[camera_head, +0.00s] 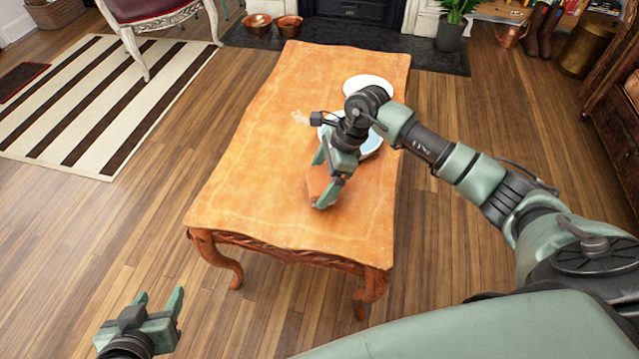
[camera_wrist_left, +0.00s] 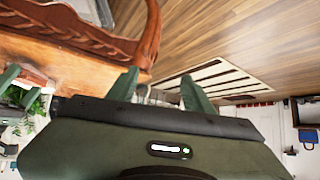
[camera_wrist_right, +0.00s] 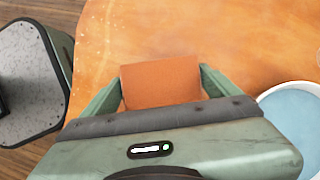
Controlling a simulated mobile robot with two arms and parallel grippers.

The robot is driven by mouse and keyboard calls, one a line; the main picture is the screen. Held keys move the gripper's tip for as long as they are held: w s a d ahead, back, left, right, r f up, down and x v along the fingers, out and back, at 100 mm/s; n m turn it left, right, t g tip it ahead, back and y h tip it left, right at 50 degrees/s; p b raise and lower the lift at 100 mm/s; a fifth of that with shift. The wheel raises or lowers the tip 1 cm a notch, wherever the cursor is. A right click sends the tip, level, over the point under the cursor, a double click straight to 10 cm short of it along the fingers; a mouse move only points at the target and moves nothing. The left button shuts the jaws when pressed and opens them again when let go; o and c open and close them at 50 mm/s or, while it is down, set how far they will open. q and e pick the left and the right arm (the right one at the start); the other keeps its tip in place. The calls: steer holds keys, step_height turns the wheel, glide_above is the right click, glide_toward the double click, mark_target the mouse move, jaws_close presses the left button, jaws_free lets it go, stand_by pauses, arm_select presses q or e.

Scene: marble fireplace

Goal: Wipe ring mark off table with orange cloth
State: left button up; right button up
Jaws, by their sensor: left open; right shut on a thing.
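The orange cloth (camera_head: 319,184) looks like a folded block between the fingers of my right gripper (camera_head: 325,184). The right wrist view shows the cloth (camera_wrist_right: 161,82) with a finger on each side, low over or on the tabletop. I cannot tell whether it touches the wood. The orange-brown wooden table (camera_head: 250,170) stands in the middle of the head view. No clear ring mark shows; faint pale specks lie on the wood, and my right arm hides part of the top. My left gripper (camera_head: 160,301) is open and empty, off the table at the lower left.
A bowl with a blue inside (camera_wrist_right: 295,120) is right of the cloth in the right wrist view. A white plate (camera_head: 367,84) lies at the table's far end. The table's left half is mostly clear.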

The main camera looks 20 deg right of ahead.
steer(key=shift+r, duration=0.15)
steer(key=shift+r+p, duration=0.5)
steer(key=shift+r, duration=0.1)
steer(key=shift+r+p, duration=0.35)
steer(key=shift+r, duration=0.2)
steer(key=shift+r+p, duration=0.35)
steer(key=shift+r, duration=0.65)
arm_select(q)
steer(key=s+a+f+g, duration=0.1)
steer(key=s+a+g, duration=0.1)
steer(key=s, duration=0.4)
steer(key=s+a+f+g+y+p, duration=0.1)
steer(key=s+a+f+g, duration=0.1)
steer(key=s, duration=0.4)
steer(key=shift+a+n+g+y, duration=0.3)
steer(key=shift+a+g, duration=0.25)
steer(key=shift+g, duration=0.45)
arm_select(e)
steer(key=shift+a+r, duration=0.1)
steer(key=shift+r, duration=0.75)
